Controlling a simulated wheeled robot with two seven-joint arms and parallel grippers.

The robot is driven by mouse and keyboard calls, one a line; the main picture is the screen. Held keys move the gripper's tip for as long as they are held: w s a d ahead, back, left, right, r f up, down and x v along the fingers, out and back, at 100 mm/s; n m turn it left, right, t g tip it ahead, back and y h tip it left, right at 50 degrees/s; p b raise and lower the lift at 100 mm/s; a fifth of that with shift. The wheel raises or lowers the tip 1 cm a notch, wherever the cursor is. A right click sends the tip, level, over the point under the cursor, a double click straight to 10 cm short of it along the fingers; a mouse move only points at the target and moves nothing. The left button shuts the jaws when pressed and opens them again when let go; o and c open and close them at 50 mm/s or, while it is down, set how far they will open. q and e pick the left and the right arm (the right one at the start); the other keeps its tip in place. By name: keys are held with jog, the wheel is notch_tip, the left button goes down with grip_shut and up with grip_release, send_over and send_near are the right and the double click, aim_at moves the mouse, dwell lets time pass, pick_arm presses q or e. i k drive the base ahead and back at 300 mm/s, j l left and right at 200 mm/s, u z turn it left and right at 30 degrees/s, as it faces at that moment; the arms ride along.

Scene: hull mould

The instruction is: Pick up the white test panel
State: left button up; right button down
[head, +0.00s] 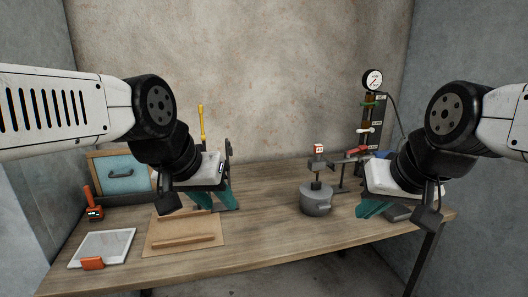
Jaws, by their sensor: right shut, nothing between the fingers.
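The white test panel (105,245) lies flat on the wooden table at the front left. My right gripper (368,212) is shut and empty above the right part of the table, far from the panel.
A brown board (185,240) with wooden strips lies right of the panel. An orange-and-black device (93,208) stands behind the panel, near a blue-fronted box (124,172). A grey pot (315,201) stands between my grippers, and a gauge stand (372,100) is at the back right.

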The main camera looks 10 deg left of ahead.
aim_at(98, 250)
jog(key=k+l+u, duration=0.15)
jog(key=u, duration=1.55)
